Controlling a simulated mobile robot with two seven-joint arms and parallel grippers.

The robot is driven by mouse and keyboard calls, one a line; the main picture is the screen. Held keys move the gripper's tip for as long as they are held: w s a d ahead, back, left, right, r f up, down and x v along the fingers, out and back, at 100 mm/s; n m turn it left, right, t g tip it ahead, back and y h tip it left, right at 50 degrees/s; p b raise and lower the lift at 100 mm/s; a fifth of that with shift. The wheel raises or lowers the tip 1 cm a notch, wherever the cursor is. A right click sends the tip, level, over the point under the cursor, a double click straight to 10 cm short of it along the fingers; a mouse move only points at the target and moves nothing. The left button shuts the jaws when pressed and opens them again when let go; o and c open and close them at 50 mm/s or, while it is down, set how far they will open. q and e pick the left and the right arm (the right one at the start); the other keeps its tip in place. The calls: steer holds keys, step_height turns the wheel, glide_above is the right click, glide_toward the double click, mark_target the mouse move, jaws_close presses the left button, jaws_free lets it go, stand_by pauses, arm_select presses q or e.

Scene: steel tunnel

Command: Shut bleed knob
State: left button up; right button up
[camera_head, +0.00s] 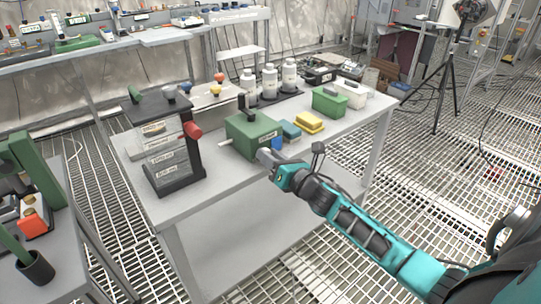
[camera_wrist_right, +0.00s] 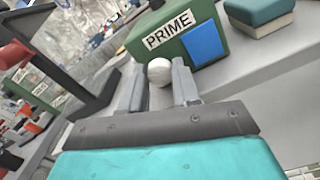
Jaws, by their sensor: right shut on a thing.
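A green box (camera_head: 254,134) with a PRIME label stands on the grey table. It also shows in the wrist view (camera_wrist_right: 182,22), with a blue patch beside the label. A round white knob (camera_wrist_right: 159,71) sits at the box's front, below the label; no label naming it as the bleed knob is readable. My right gripper (camera_head: 264,157) reaches the front of the box, and in the wrist view its fingers (camera_wrist_right: 159,80) are shut on the knob, one on each side. In the head view the gripper hides the knob. My left gripper is out of view.
A black-framed clear unit (camera_head: 166,182) with a red knob (camera_head: 192,130) stands left of the box. A yellow block (camera_head: 309,123) and a blue block (camera_head: 289,131) lie to its right. White bottles (camera_head: 270,80) stand behind.

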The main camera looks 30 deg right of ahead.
arm_select(q)
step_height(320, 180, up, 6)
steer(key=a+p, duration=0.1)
steer(key=p, duration=0.7)
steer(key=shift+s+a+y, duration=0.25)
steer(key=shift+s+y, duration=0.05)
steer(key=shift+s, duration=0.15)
arm_select(e)
steer(key=shift+f+m, duration=0.15)
steer(key=shift+m, duration=14.45)
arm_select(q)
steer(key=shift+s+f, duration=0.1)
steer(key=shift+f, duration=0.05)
arm_select(e)
steer(key=o, duration=1.1)
steer(key=shift+c, duration=0.2)
